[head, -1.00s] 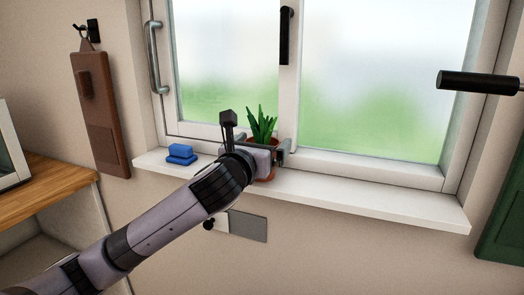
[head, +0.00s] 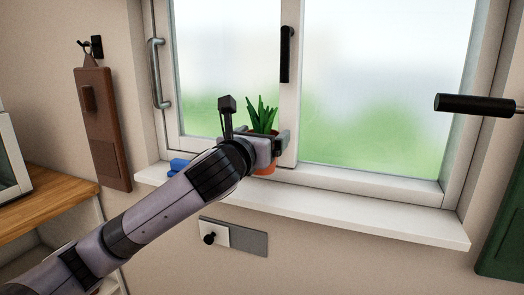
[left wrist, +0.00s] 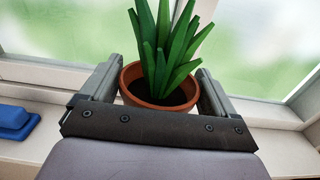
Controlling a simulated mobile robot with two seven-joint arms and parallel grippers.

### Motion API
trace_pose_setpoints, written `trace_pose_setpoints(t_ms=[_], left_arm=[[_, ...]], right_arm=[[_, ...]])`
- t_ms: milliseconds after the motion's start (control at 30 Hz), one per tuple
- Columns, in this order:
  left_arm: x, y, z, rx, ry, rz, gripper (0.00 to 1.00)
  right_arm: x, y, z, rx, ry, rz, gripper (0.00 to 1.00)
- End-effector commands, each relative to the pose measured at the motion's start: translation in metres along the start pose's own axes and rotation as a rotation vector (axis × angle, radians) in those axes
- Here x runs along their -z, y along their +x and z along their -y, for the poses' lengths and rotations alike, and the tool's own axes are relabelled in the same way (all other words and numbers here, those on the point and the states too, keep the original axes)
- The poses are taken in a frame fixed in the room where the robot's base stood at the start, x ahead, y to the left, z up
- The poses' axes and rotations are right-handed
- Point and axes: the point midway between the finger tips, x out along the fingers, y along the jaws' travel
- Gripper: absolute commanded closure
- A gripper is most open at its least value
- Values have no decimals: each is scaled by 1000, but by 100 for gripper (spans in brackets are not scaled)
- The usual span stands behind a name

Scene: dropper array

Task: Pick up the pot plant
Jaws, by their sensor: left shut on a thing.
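The pot plant is a terracotta pot with spiky green leaves (head: 263,115). In the head view it is at the window, partly hidden behind my left gripper (head: 268,142). In the left wrist view the pot plant (left wrist: 160,80) sits between the two fingers of my left gripper (left wrist: 155,85), which is shut on the pot. The pot is upright and appears a little above the sill. My right gripper is not in view.
The white window sill (head: 350,215) is bare to the right. A blue object (head: 178,166) lies on its left part and also shows in the left wrist view (left wrist: 14,122). The window handle (head: 287,54) and frame are close behind the plant. A dark cylinder (head: 475,105) juts in from the right.

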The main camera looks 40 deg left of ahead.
Motion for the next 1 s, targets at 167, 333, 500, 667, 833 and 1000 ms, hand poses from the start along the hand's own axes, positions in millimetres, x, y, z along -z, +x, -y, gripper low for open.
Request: trace_pose_setpoints(t_ms=[167,333,500,667,833,1000], left_arm=[[-14,-24,0,1,4,4,53],[-14,-61,0,3,4,4,53],[-8,-93,0,-1,-5,10,53],[-8,-112,0,1,-3,12,53],[-8,-121,0,-5,-11,10,53],[-8,-134,0,-2,-9,11,53]], right_arm=[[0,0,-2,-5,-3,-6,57],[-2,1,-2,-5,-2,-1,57],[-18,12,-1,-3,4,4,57],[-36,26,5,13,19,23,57],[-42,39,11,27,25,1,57],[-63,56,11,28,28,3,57]])
